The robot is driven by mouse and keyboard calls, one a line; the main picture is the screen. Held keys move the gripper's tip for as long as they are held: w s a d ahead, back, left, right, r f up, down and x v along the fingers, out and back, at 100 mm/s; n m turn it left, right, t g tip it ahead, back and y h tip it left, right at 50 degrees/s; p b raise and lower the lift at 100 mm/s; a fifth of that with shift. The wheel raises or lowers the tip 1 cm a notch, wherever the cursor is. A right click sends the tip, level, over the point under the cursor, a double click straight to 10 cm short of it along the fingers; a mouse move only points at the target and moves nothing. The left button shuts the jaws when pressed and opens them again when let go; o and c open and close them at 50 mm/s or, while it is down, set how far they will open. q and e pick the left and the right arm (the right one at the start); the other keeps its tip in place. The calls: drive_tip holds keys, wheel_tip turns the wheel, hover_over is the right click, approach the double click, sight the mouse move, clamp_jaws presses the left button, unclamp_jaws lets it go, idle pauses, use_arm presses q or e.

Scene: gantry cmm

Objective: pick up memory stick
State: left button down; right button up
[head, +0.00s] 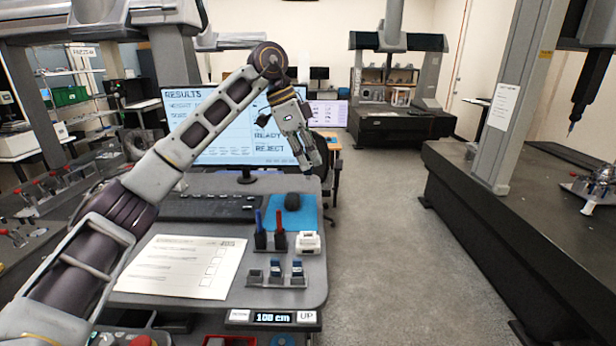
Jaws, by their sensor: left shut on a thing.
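My left arm reaches in from the left, and my left gripper (308,160) is raised above the desk's far right corner, in front of the monitor. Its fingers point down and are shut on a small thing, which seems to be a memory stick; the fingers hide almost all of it. A small dark rack (277,282) stands near the desk's front right. My right gripper is out of view.
On the desk are a pen holder (270,240) with a blue and a red pen, a white device (307,242), a mouse (292,201) on a blue mat, a keyboard (210,208) and a paper sheet (180,266). A monitor (215,140) stands behind. Open floor lies to the right.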

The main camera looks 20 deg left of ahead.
use_arm(q)
drive_tip(key=shift+r, duration=4.25)
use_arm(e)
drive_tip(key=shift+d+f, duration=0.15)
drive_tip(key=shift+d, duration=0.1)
use_arm(q)
drive_tip(key=shift+r, duration=0.15)
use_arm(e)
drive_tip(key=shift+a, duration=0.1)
use_arm(q)
drive_tip(key=shift+r+p, duration=0.5)
drive_tip(key=shift+p, duration=0.05)
drive_tip(key=shift+r+p, duration=1.15)
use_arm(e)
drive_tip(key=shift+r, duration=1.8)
use_arm(q)
drive_tip(key=shift+f, duration=0.1)
